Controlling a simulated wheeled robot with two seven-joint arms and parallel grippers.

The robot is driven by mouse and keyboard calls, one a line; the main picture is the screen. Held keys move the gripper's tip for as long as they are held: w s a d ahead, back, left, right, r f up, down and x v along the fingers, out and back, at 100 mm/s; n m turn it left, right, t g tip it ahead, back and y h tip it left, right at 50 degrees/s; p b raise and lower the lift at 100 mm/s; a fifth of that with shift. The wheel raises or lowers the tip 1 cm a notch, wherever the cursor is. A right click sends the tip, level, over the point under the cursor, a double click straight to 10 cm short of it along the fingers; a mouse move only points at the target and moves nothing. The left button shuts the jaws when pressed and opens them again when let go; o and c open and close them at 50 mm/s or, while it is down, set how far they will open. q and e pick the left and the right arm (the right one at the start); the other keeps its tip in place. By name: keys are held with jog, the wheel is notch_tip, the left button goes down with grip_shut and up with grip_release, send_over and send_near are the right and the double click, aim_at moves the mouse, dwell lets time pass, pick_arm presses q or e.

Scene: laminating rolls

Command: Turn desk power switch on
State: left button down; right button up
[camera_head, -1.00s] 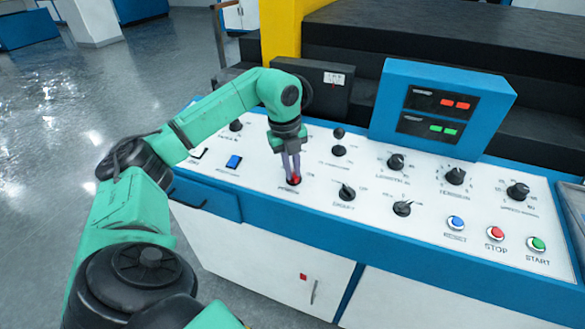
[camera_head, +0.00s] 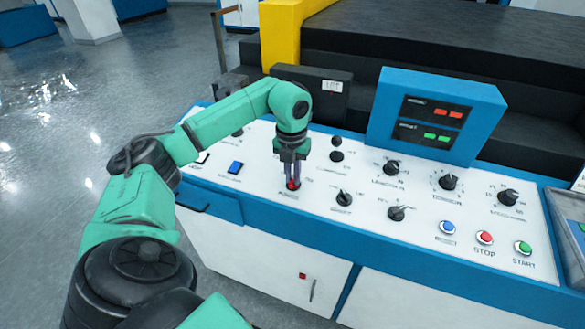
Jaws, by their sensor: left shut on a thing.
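The desk (camera_head: 268,222) has a white top panel with blue edges and several knobs and buttons. The power switch (camera_head: 293,185) is a small red-tipped knob on a black base near the front edge of the panel, with a label below it that seems to read POWER. My left gripper (camera_head: 292,178) points down onto it, with its fingers shut around the red knob. The fingers hide part of the knob, so its exact turn is hard to tell. My right gripper is not in view.
A blue display box (camera_head: 437,115) with red and green lights stands at the back of the panel. Black knobs such as this one (camera_head: 344,198) sit close to the right of the gripper. Blue, red and green buttons (camera_head: 485,238) are at the far right.

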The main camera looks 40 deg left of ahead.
pick_arm(q)
jog(key=m, duration=0.4)
jog(key=shift+r+m+p, duration=0.1)
jog(key=shift+m+p, duration=0.2)
jog(key=shift+d+m+y, duration=0.1)
jog(key=shift+m+y, duration=0.4)
jog(key=shift+m, duration=1.8)
jog(key=c, duration=0.9)
grip_release()
notch_tip(320, 180, up, 14)
jog(key=d+p, duration=0.1)
jog(key=p, duration=0.1)
jog(key=shift+s+d+r, duration=0.25)
jog(key=shift+s+d, duration=0.05)
jog(key=shift+s, duration=0.15)
